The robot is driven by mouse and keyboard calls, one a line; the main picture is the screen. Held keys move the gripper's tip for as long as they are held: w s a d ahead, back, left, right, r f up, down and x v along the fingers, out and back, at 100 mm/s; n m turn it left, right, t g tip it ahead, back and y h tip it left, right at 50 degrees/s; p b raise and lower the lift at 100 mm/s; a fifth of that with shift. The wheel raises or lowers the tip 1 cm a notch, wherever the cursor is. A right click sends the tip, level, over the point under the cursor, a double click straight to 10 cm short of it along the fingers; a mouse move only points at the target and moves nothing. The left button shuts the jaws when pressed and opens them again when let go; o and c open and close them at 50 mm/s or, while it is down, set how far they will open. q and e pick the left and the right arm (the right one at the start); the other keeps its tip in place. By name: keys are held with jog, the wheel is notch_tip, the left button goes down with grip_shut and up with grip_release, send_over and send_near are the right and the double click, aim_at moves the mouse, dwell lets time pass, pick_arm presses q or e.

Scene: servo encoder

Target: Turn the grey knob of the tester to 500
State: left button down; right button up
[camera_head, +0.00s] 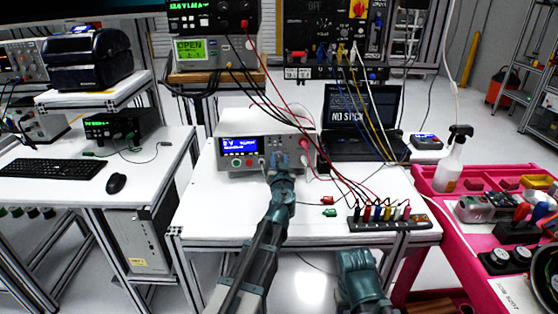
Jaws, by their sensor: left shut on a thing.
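The tester (239,167) is a light grey box with a lit blue display (241,145), standing at the back of the white middle table. The text on the display is too small to read surely. My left gripper (279,161) reaches up to the right part of the tester's front panel and is shut there on the grey knob, which it mostly hides. The knob's pointer and scale cannot be made out. My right gripper (362,277) hangs low, in front of the table's near edge, away from the tester. Its fingers are not clear.
A laptop (362,115) stands right of the tester. Red and black cables hang across to a terminal strip (388,222) at the table's right. Small red (327,200) and green (329,212) clips lie between. The table's front left is clear. A pink cart (430,179) stands at right.

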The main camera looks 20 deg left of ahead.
pick_arm(q)
jog(key=m, duration=0.4)
jog(key=shift+m+h, duration=0.4)
jog(key=m+p, duration=0.1)
jog(key=m, duration=0.2)
jog(key=shift+m+h, duration=0.4)
jog(key=m+p, duration=0.1)
jog(key=m, duration=0.3)
jog(key=shift+r+m, duration=0.1)
jog(key=shift+m, duration=0.2)
jog(key=shift+m+g+p, duration=0.3)
jog(key=shift+m+g, duration=0.1)
jog(key=shift+m, duration=1.4)
jog(key=c, duration=0.5)
grip_release()
jog(key=shift+s, duration=0.1)
